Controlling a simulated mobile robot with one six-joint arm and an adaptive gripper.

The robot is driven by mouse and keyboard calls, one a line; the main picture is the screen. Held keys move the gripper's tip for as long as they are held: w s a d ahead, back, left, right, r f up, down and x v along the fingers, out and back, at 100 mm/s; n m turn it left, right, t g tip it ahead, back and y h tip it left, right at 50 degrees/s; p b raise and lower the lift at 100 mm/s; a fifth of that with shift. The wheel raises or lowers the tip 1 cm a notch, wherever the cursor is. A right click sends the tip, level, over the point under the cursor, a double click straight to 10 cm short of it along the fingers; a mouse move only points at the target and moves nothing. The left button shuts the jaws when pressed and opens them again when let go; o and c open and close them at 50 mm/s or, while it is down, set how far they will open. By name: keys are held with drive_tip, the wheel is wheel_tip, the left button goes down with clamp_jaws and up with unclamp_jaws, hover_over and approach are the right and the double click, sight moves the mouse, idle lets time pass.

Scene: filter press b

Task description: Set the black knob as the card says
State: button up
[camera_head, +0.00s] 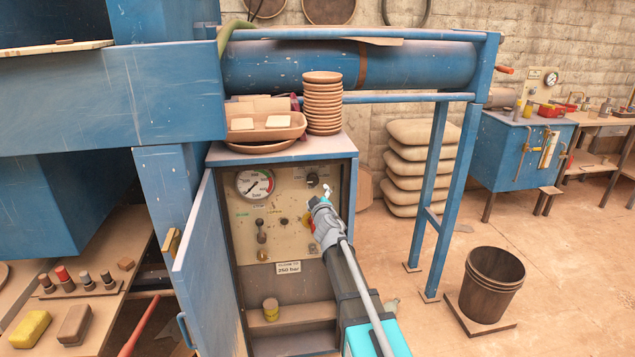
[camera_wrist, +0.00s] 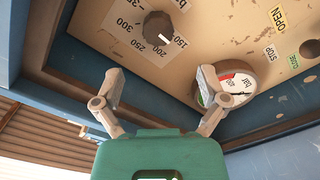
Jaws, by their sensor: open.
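The black knob (camera_head: 312,179) is at the upper right of the panel in the open blue cabinet. In the wrist view the knob (camera_wrist: 158,28) sits on a numbered scale; its white mark faces the 150 end, around 150 to 200. The card (camera_head: 288,268) below the panel shows "250 bar", with small text above it that looks like "CLOSE TO". My gripper (camera_wrist: 160,78) is open and empty, its two fingers spread before the panel and apart from the knob. In the head view my gripper (camera_head: 319,197) is just below and right of the knob, partly hiding the panel.
A pressure gauge (camera_head: 254,184) is at the panel's upper left, with a lever (camera_head: 261,232) below it. The open cabinet door (camera_head: 203,262) bounds the left side. Stacked bowls (camera_head: 323,103) stand on top. A small jar (camera_head: 270,309) sits on the step below.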

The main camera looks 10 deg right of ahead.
sight(314, 183)
drive_tip(key=w, duration=1)
drive_tip(key=shift+s, duration=0.1)
drive_tip(key=shift+r, duration=0.1)
drive_tip(key=c, duration=1.1)
drive_tip(key=shift+d, duration=0.4)
drive_tip(key=shift+a, duration=0.3)
drive_tip(key=shift+c, duration=0.2)
